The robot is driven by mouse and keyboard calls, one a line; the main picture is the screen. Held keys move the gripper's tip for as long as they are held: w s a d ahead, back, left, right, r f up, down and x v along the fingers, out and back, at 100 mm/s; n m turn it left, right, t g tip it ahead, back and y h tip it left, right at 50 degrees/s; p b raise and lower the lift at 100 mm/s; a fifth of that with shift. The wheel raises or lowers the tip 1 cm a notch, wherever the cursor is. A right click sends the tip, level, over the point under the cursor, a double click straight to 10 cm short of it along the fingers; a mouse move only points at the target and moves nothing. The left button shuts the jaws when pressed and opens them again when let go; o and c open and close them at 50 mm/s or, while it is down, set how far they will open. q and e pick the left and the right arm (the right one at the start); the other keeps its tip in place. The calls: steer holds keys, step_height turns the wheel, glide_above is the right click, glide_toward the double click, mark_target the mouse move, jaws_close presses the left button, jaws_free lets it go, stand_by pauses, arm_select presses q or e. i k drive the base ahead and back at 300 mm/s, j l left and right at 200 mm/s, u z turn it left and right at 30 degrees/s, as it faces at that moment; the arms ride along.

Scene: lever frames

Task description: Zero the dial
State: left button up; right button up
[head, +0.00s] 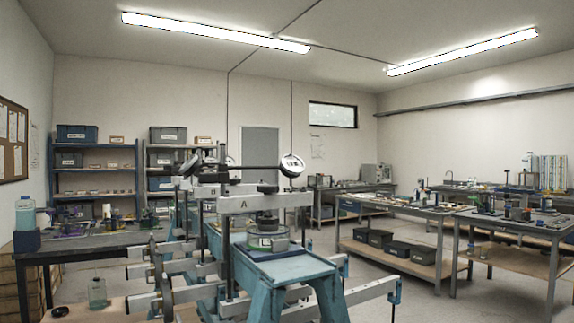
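A round dial gauge (292,165) with a white face and dark rim hangs at the right end of a dark horizontal arm, above the nearest lever frame (266,203). The face is tilted and its pointer and reading are too small to make out. The frame's pale crossbar bears the letter A. Below the crossbar, a round cell (267,241) with a green band sits on a blue-teal stand (285,263). Other lever frames stand behind and to the left, partly hidden. Neither of my grippers is in view.
Long lever beams (368,289) stick out to both sides at low height. A cluttered dark bench (92,254) stands at left, with a glass bottle (97,292) on a lower surface near it. Workbenches (400,207) stand at right. Open floor (425,298) lies between.

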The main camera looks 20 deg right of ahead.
mark_target(282, 163)
steer(key=i+j, duration=0.1)
steer(key=j, duration=0.95)
steer(key=z, duration=2.1)
